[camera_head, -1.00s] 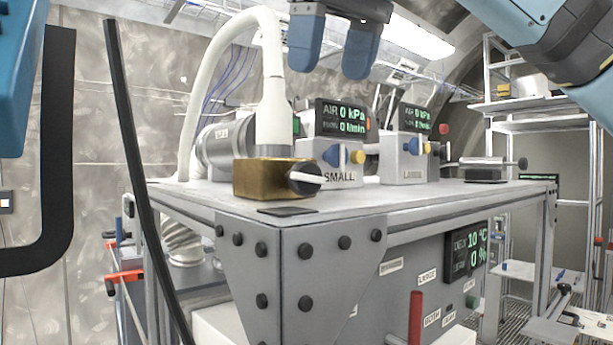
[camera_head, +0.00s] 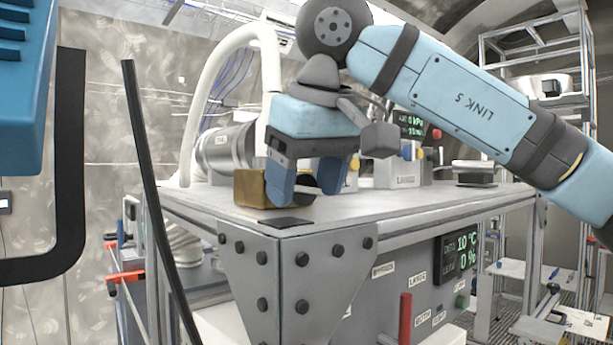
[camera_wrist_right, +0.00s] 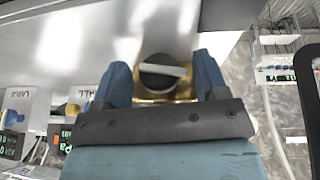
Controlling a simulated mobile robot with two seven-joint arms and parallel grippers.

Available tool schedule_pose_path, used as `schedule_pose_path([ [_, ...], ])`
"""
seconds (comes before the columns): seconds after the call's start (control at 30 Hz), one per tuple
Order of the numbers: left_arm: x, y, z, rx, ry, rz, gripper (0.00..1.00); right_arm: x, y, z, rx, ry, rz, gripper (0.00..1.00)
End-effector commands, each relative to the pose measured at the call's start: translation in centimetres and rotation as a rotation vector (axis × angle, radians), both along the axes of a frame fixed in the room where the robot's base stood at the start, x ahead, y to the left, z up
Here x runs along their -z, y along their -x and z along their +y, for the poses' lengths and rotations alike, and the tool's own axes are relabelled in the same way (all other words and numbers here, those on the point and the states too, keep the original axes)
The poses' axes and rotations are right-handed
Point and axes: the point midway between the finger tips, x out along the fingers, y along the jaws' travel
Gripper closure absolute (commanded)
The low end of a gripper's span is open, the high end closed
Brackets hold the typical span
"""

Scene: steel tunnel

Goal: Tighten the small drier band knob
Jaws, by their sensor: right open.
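The drier band knob, a round black knob with a pale bar across its face, sits on the front of a brass block (camera_head: 249,188) on the bench top. In the head view it is largely hidden by my right gripper (camera_head: 305,192). In the right wrist view the knob (camera_wrist_right: 160,80) lies between the two blue fingers of my right gripper (camera_wrist_right: 160,66). The fingers are open, one on each side, with visible gaps to the knob. The brass block (camera_wrist_right: 183,92) shows behind it.
A white hose (camera_head: 203,105) rises from behind the brass block. The box marked LARGE (camera_head: 396,172) stands to the right on the bench top (camera_head: 400,200). A dark flat plate (camera_head: 286,222) lies near the front corner. A red handle (camera_head: 405,318) projects below the bench.

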Motion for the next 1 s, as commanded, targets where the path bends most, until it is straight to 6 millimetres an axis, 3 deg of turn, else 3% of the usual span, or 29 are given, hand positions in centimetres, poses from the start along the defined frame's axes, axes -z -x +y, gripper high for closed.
schedule_pose_path([
  [0.2, 0.05, 0.03, 0.01, -0.001, 0.0, 0.0, 0.48, 0.05, -0.02, 0.01, 0.0, 0.0, 0.0, 0.33],
  [0.43, 0.26, 0.42, 0.0, -0.002, 0.001, 0.007, 0.48, 0.02, 0.0, 0.01, 0.0, 0.0, 0.0, 0.83],
  [1.0, 0.35, 0.25, -0.01, -0.002, 0.001, 0.005, 0.48, 0.03, -0.22, -0.19, 0.001, -0.209, 0.138, 0.83],
])
